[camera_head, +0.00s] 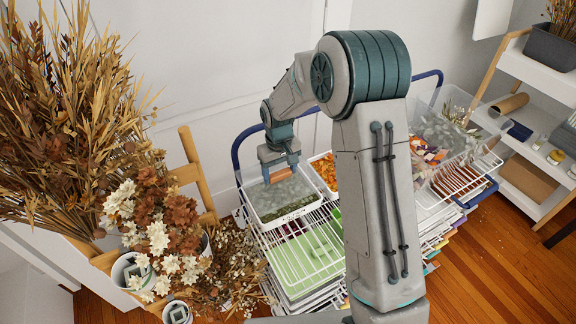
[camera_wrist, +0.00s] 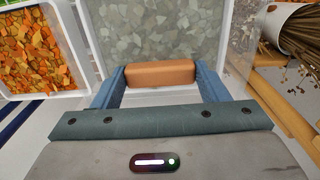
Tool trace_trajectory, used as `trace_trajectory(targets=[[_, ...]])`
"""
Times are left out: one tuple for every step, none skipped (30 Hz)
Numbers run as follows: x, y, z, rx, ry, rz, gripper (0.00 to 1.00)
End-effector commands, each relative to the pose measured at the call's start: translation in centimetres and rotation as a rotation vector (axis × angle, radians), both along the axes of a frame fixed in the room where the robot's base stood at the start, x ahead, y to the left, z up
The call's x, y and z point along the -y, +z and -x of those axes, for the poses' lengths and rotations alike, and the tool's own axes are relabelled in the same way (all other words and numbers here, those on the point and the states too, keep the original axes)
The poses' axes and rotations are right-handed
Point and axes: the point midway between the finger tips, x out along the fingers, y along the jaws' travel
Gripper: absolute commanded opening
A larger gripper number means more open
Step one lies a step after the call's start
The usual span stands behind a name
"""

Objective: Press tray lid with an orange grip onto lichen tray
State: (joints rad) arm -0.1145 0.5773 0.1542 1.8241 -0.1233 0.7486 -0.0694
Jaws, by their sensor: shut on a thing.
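My gripper (camera_head: 279,170) is shut on the orange grip (camera_wrist: 160,73) of the tray lid; its blue fingers clasp the grip's two ends in the wrist view. The lid (camera_wrist: 120,12) looks clear, with grey-green lichen pieces visible through it. In the head view, the lichen tray (camera_head: 292,216) is a white-walled box on a wire rack, directly below my gripper, with a label on its front. The lid is at or very near the tray's rim; I cannot tell whether it is fully seated.
A tray of orange pieces (camera_wrist: 38,45) stands beside the lichen tray. The wire rack (camera_head: 300,262) has several levels. Dried flowers (camera_head: 150,225) in pots crowd the left. A clear bin (camera_head: 440,130) of mixed material is at right, near white shelves (camera_head: 545,95).

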Motion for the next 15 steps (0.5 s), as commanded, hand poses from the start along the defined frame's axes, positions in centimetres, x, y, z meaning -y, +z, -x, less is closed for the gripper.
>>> trace_trajectory(targets=[[0.01, 0.0, -0.02, 0.0, -0.001, 0.0, 0.47], [0.04, 0.0, -0.02, 0.0, -0.001, 0.0, 0.47], [0.07, -0.01, -0.01, 0.0, -0.002, 0.0, 0.47], [0.09, -0.01, -0.02, 0.0, -0.002, 0.0, 0.47], [0.11, -0.01, -0.02, 0.0, -0.003, 0.0, 0.47], [0.15, -0.01, -0.01, 0.0, -0.004, 0.0, 0.47], [0.18, -0.01, -0.01, 0.0, -0.004, 0.0, 0.47], [0.21, -0.03, 0.0, 0.0, -0.005, 0.0, 0.47], [0.26, -0.05, 0.02, 0.0, -0.006, 0.0, 0.47], [0.29, -0.08, 0.05, 0.0, -0.006, 0.0, 0.47], [0.33, -0.11, 0.1, 0.0, -0.007, 0.0, 0.47], [0.4, -0.16, 0.19, 0.0, -0.008, -0.001, 0.47], [0.41, -0.34, 0.22, 0.0, -0.008, -0.001, 0.47], [0.4, -0.56, 0.21, -0.001, -0.009, -0.001, 0.47], [0.41, -0.87, 0.2, -0.001, -0.009, -0.001, 0.47]])
